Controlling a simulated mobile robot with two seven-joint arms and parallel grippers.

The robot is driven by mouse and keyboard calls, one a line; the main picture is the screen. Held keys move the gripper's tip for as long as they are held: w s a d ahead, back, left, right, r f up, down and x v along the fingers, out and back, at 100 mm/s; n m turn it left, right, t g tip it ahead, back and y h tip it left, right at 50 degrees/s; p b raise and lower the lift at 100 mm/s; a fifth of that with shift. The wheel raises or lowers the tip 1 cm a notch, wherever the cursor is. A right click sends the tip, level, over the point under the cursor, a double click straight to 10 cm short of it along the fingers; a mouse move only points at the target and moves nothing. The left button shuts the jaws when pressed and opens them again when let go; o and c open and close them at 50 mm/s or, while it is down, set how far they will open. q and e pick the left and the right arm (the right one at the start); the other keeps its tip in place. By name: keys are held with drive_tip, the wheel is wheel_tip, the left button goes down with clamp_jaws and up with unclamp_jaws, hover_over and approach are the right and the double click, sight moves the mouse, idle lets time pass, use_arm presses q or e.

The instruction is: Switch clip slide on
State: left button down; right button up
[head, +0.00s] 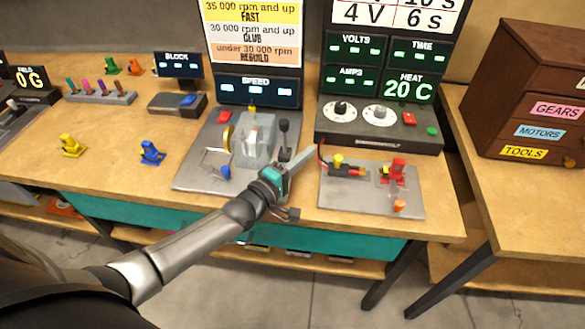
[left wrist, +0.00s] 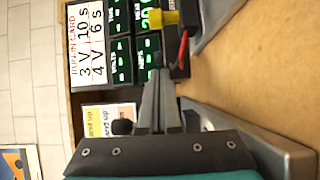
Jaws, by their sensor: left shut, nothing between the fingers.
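On the grey plate (head: 355,203) at the right of the bench sits a small slide with a yellow knob (head: 338,160) and a red-and-dark body (head: 347,171). A red wire runs to it. I take this as the clip slide; its on or off position is too small to tell. My left gripper (head: 311,151) is shut and empty, its tips just left of the slide and apart from it in the picture. In the left wrist view the closed fingers (left wrist: 160,78) point towards a yellow part (left wrist: 163,18) beside a red wire (left wrist: 183,48). My right gripper is out of view.
A red fixture (head: 397,170) and an orange knob (head: 399,206) share the plate. The power unit (head: 380,131) stands behind it. A clear-covered machine with a black lever (head: 284,127) stands left of the gripper. Bare bench lies at the plate's right.

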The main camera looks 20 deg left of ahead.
sight(338, 162)
use_arm(q)
drive_tip(key=d, duration=0.3)
drive_tip(key=shift+d+p, duration=0.15)
drive_tip(key=shift+p, duration=0.15)
drive_tip(key=shift+d, duration=0.4)
drive_tip(key=shift+w+d, duration=0.3)
drive_tip(key=shift+d, duration=0.6)
drive_tip(key=shift+w+d, duration=0.25)
drive_tip(key=shift+d, duration=0.6)
drive_tip(key=shift+a, duration=0.1)
